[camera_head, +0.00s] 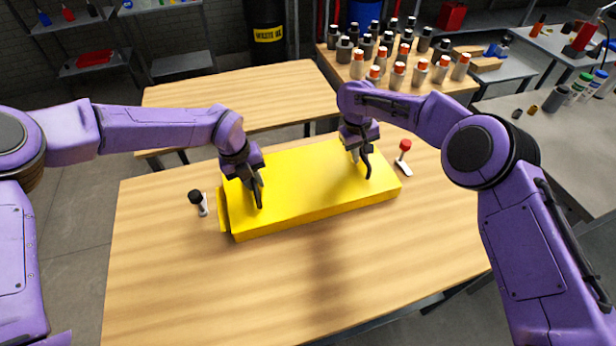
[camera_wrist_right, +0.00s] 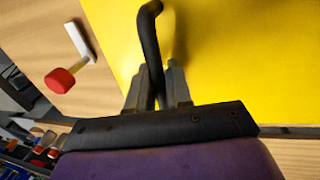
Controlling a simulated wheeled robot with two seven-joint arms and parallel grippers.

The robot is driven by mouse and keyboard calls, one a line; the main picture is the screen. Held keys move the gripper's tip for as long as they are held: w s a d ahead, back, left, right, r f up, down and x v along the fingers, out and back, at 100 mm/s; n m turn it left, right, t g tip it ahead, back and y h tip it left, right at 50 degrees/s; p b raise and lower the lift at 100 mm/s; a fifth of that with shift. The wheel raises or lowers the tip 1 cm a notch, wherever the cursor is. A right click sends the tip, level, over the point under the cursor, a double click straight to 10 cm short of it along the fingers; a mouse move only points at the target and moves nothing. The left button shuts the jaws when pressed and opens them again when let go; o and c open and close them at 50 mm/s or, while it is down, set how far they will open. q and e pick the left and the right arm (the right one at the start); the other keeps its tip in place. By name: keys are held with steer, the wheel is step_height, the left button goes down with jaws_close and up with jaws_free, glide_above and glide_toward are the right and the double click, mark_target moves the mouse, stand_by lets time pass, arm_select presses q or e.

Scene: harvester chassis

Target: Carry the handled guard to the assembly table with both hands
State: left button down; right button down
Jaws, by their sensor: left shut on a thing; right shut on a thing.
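The handled guard (camera_head: 310,190) is a long yellow panel on the wooden table in the head view, with its long side running left to right. My left gripper (camera_head: 257,190) is at the guard's left part, shut on what seems to be its left handle, which the gripper mostly hides. My right gripper (camera_head: 362,160) is at the guard's right part, shut on a black curved handle (camera_wrist_right: 150,45). In the right wrist view the handle stands between the two grey fingers, and the yellow surface (camera_wrist_right: 240,60) lies behind it. I cannot tell whether the guard touches the tabletop.
The wooden table (camera_head: 200,290) is clear in front of the guard. A black-topped item (camera_head: 198,201) stands left of it and a red-topped item (camera_head: 404,157) right of it. Another wooden table (camera_head: 240,95) is behind, and several bottles crowd a back-right table (camera_head: 330,62).

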arm_select(q)
steer(key=shift+r, duration=0.15)
arm_select(e)
steer(key=shift+r, duration=0.2)
